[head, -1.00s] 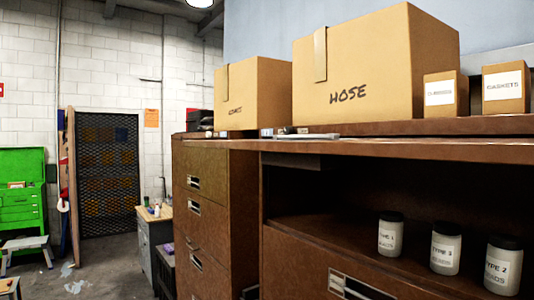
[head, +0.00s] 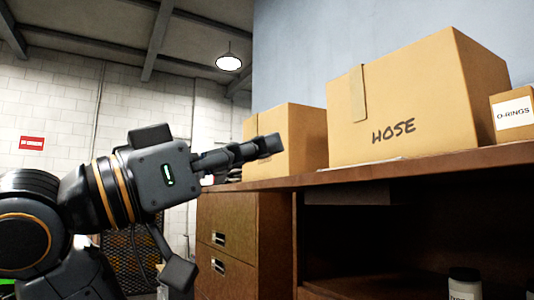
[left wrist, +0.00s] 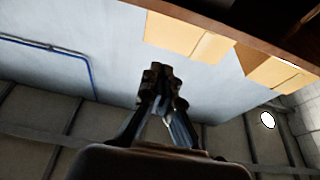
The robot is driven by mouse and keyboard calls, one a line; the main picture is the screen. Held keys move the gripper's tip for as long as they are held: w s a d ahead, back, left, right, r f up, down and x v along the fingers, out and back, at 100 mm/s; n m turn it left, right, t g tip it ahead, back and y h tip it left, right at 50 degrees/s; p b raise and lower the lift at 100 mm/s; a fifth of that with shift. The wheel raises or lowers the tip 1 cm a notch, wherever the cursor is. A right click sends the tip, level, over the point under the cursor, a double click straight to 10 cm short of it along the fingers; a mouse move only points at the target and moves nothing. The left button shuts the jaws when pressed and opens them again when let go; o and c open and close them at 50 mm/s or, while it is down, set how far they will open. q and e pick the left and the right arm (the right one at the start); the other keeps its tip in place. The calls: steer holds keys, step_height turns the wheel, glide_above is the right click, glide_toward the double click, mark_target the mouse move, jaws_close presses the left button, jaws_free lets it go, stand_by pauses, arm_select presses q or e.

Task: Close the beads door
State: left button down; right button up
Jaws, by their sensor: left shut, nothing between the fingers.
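The open brown cabinet compartment (head: 400,225) is at the right in the head view, dark inside. A dark panel (head: 347,194) shows just under its top; I cannot tell if this is the beads door pushed in. A white jar with a black lid (head: 464,288) stands inside, cut off by the lower edge. My left gripper (head: 270,144) is shut and empty, raised in front of the cabinet top's left part and pointing right. It also shows in the left wrist view (left wrist: 163,78), with wall and ceiling behind. My right gripper is not in view.
On the cabinet top (head: 430,167) stand a large HOSE box (head: 410,105), another carton (head: 305,138) and a small O-RINGS box (head: 512,112). A drawer cabinet (head: 228,240) adjoins at the left. A lamp (head: 228,62) hangs behind. In the left wrist view, a blue pipe (left wrist: 90,70) runs along the wall.

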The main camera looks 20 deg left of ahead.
arm_select(q)
steer(key=p+x, duration=0.4)
steer(key=x, duration=0.4)
step_height(320, 180, down, 4)
steer(key=shift+w+f+p, duration=0.1)
steer(key=shift+w+p, duration=0.05)
steer(key=shift+p, duration=0.2)
